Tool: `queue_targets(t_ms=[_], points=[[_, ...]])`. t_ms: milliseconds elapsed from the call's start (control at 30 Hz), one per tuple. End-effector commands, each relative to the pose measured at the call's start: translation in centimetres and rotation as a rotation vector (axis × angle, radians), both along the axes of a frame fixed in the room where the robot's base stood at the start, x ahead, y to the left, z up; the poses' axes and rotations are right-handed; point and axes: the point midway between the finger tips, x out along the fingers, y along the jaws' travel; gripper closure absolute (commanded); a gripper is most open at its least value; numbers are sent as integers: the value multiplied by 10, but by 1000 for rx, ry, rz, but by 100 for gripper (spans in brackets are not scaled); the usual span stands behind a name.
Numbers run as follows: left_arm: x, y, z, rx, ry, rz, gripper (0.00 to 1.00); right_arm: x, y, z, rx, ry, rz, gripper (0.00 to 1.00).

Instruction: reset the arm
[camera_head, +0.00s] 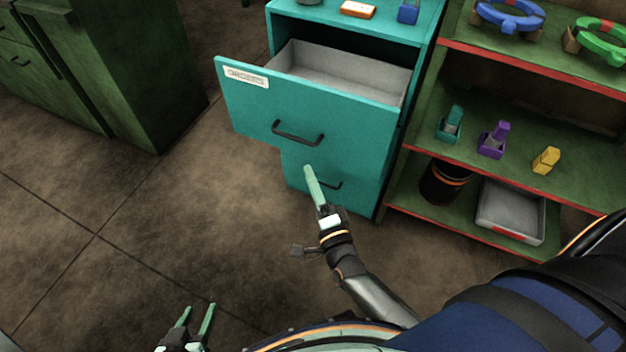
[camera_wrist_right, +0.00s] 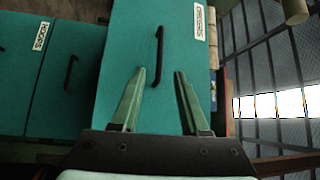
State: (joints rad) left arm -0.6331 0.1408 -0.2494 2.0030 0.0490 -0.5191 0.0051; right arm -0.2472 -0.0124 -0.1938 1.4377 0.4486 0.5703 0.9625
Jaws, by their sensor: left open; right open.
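My right gripper (camera_head: 309,170) is in front of the teal cabinet, just below the handle (camera_head: 298,134) of its pulled-out upper drawer (camera_head: 245,105). In the right wrist view the gripper (camera_wrist_right: 160,74) is open and empty. The dark drawer handle (camera_wrist_right: 158,58) appears ahead of the gap between its fingertips; the head view shows them apart. My left gripper (camera_head: 198,309) is low at the bottom edge of the head view, open and empty over the floor.
The drawer's grey inside looks empty where visible. A lower drawer handle (camera_head: 324,184) is close to my right gripper. A green shelf (camera_head: 590,165) with red edges stands at right, holding coloured rings, small holders and a grey bin (camera_head: 511,212). The floor (camera_head: 110,235) at left is clear.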

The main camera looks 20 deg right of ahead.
Motion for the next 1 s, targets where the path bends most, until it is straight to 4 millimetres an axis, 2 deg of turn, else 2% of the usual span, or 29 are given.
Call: queue_targets(t_ms=[400, 467, 567, 667, 800, 1000], points=[[2, 0, 2, 1, -3, -1, 50, -1, 0, 0, -4, 3, 2, 55], [2, 0, 5, 2, -3, 0, 50, -3, 2, 2, -32, 20, 12, 55], [1, 1, 19, 5, 0, 1, 50, -15, 9, 7, -165, 95, 59, 55], [1, 6, 41, 11, -3, 8, 50, -38, 20, 10, -410, 219, 153, 55], [-3, 17, 69, 22, -14, 30, 50, -86, 28, 9, -824, 397, 334, 55], [-15, 31, 85, 38, 0, 55, 50, -148, 21, 8, -1270, 556, 572, 55]])
